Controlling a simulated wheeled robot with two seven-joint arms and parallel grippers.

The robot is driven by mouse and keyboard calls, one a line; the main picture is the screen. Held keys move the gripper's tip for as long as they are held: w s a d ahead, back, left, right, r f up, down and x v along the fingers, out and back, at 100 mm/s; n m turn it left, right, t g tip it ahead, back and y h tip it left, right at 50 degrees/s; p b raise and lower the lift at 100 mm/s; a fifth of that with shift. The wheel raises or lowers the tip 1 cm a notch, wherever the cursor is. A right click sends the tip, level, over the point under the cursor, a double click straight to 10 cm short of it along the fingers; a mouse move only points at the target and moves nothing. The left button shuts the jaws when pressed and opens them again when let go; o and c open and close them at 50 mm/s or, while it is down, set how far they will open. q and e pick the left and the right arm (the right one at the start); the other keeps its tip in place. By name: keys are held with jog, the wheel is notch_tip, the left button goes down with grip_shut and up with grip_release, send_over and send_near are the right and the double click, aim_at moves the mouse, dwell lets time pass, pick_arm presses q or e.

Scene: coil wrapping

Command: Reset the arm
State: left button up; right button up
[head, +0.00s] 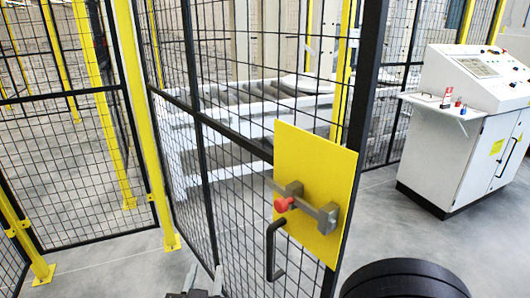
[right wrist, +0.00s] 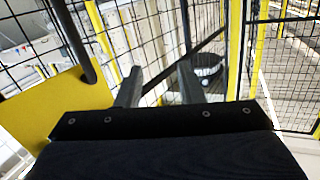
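My right gripper (head: 204,281) shows only as grey finger parts at the bottom edge of the head view, left of the gate handle. In the right wrist view its two grey fingers (right wrist: 158,88) stand apart with nothing between them. The mesh gate lies beyond the fingertips. The black handle (head: 272,252) hangs below the yellow latch plate (head: 315,180) and is apart from the gripper. The handle (right wrist: 74,35) and the plate (right wrist: 68,108) are left of the fingers in the right wrist view. My left gripper does not show.
A grey latch bar with a red knob (head: 284,204) crosses the plate. Black mesh panels with yellow posts (head: 145,120) fence in a white roller conveyor (head: 245,115). A white control cabinet (head: 450,150) stands at the right. Bare floor (head: 105,270) shows at the lower left.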

jog(key=w+d+r+g+y, duration=0.2)
jog(key=d+r+y, duration=0.15)
jog(key=d, duration=0.25)
jog(key=w+d+r+g+y, duration=0.2)
jog(key=d+g+y, duration=0.15)
jog(key=d, duration=0.35)
jog(key=s+d+f+g+h, duration=0.25)
jog(key=s+d+f, duration=0.25)
jog(key=s+d, duration=0.5)
jog(key=s+d+f+g+h, duration=0.2)
jog(key=s+d+f+g, duration=0.25)
jog(key=s+d, duration=0.45)
notch_tip(320, 180, up, 10)
jog(key=p, duration=1.1)
jog(key=shift+w+m+t+y, duration=0.2)
jog(key=shift+m+t+y, duration=0.15)
jog(key=shift+t, duration=0.1)
jog(key=shift+a, duration=0.1)
